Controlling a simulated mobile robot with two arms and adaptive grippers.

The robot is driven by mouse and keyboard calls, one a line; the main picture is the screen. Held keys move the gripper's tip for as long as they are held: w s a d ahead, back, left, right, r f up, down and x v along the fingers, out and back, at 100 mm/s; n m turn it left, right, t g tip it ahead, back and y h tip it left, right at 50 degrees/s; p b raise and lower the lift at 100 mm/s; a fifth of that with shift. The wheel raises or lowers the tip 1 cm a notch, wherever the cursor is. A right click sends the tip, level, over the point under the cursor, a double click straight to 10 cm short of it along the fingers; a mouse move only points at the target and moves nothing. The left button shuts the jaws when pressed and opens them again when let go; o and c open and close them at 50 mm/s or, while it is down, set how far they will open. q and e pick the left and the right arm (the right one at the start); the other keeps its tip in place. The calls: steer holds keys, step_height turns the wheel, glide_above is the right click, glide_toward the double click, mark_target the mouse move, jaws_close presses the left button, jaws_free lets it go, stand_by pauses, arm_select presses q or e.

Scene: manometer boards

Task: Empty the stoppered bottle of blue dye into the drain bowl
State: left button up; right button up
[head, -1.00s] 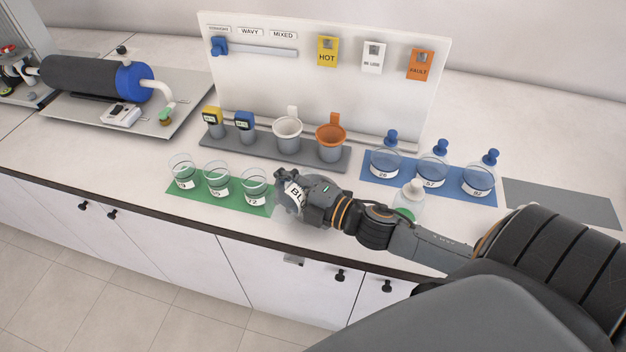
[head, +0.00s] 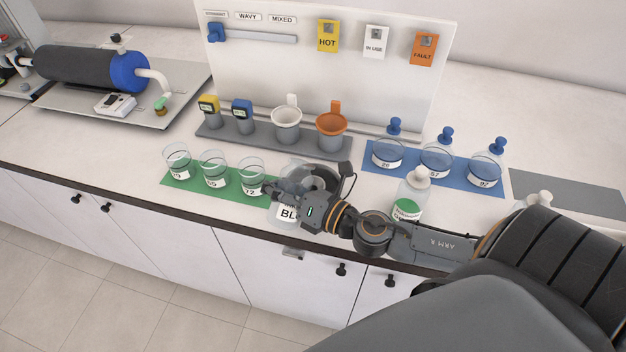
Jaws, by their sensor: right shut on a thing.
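My right gripper (head: 285,190) is shut on a clear bottle (head: 288,213), whose white label shows "BL". The bottle looks about upright at the front of the counter, beside the green mat. Its top is hidden by the gripper, and I cannot tell whether any dye is in it or whether its base touches the counter. A round, dark grey bowl-like thing (head: 322,176) shows just behind the gripper, partly covered by it; it may be the drain bowl. My left gripper is not in view.
Several glass beakers (head: 213,168) stand on the green mat (head: 182,187) at left. A white-stoppered bottle with a green label (head: 408,208) stands near my right arm. Blue-stoppered flasks (head: 437,158) stand on a blue mat behind. A grey rack (head: 222,139) with cups is at the back.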

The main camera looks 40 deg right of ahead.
steer(key=n, duration=0.1)
steer(key=a+f+n, duration=0.1)
steer(key=f+n, duration=0.1)
steer(key=n, duration=0.1)
steer(key=shift+s+a+f, duration=0.2)
steer(key=shift+s+a, duration=0.15)
steer(key=shift+s, duration=0.05)
steer(key=n, duration=0.2)
steer(key=a+n, duration=0.1)
steer(key=shift+s+f+n, duration=0.25)
steer(key=shift+f+n, duration=0.1)
steer(key=shift+n, duration=0.05)
